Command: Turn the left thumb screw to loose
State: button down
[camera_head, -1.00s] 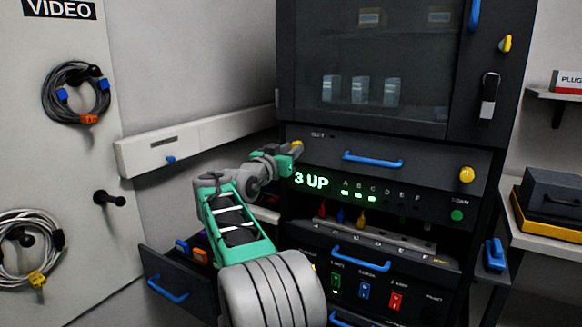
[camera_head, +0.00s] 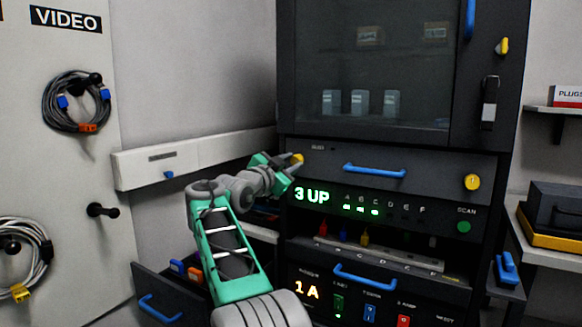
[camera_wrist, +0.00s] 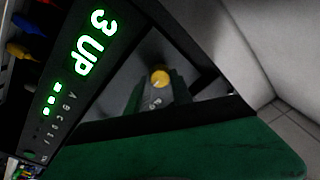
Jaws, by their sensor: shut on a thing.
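The left thumb screw (camera_head: 297,159) is a yellow knob at the upper left of the dark drawer front with a blue handle. My gripper (camera_head: 286,165) is at the knob, its green fingers closed on it. In the wrist view the yellow knob (camera_wrist: 160,78) shows between the finger tips (camera_wrist: 158,92). A second yellow thumb screw (camera_head: 472,182) sits at the right end of the same drawer front. How far the left screw is turned cannot be told.
Below is a panel reading "3 UP" (camera_head: 311,196) with a green scan button (camera_head: 463,227). An open drawer (camera_head: 160,308) stands at lower left. A white wall rail (camera_head: 190,157) runs left of the cabinet. Cable coils (camera_head: 75,102) hang on the left board.

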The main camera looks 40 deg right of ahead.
dwell(0.3)
jog(key=c, duration=1.1)
grip_release()
jog(key=shift+a, duration=0.1)
jog(key=v, duration=0.7)
jog(key=shift+s+a+f, duration=0.1)
jog(key=shift+s+a, duration=0.05)
jog(key=shift+a, duration=0.15)
